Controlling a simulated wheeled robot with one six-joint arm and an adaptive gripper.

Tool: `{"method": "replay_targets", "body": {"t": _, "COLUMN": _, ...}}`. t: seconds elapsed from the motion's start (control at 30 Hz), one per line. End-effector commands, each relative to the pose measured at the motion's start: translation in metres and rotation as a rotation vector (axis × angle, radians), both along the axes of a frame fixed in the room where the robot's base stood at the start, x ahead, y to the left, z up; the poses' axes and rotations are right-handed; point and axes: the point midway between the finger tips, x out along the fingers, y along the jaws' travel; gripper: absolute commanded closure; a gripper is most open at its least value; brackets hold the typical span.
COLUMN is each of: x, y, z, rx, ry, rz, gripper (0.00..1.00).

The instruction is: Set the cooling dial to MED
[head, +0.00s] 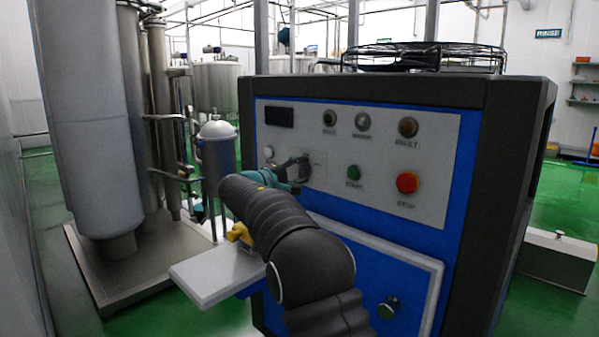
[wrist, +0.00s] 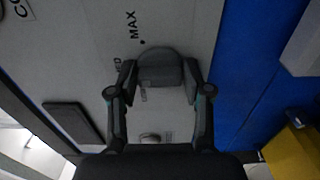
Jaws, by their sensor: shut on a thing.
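The cooling dial (wrist: 160,68) is a dark grey knob on the light control panel. In the wrist view it sits between the two fingers of my gripper (wrist: 160,80), which is shut on it. A MAX label with a dot shows above the dial. A label ending in "ED" lies at its left, partly covered by a finger, and another partly hidden label is below that. I cannot tell which mark the dial points at. In the head view my gripper (head: 296,172) is against the panel's left part and mostly hides the dial.
The panel (head: 410,190) also has a green START button (head: 353,173), a red STOP button (head: 407,183), indicator lamps and a dark display (head: 279,117). A white shelf (head: 215,272) juts out below my gripper. A steel vessel (head: 218,160) stands left of the cabinet.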

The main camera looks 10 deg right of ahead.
Motion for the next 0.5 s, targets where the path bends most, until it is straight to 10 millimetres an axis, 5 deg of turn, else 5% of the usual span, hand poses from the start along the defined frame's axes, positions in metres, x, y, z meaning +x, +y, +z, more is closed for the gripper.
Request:
{"method": "replay_targets", "body": {"t": 0.07, "x": 0.0003, "y": 0.0002, "z": 0.0, "rx": 0.0, "ry": 0.0, "rz": 0.001, "gripper": 0.85}}
{"method": "replay_targets", "body": {"t": 0.1, "x": 0.0003, "y": 0.0002, "z": 0.0, "rx": 0.0, "ry": 0.0, "rz": 0.001, "gripper": 0.46}}
{"method": "replay_targets", "body": {"t": 0.17, "x": 0.0002, "y": 0.0002, "z": 0.0, "rx": 0.001, "ry": -0.001, "rz": 0.001, "gripper": 0.32}}
{"method": "replay_targets", "body": {"t": 0.5, "x": -0.0007, "y": 0.0012, "z": 0.0001, "rx": 0.001, "ry": -0.001, "rz": 0.001, "gripper": 0.32}}
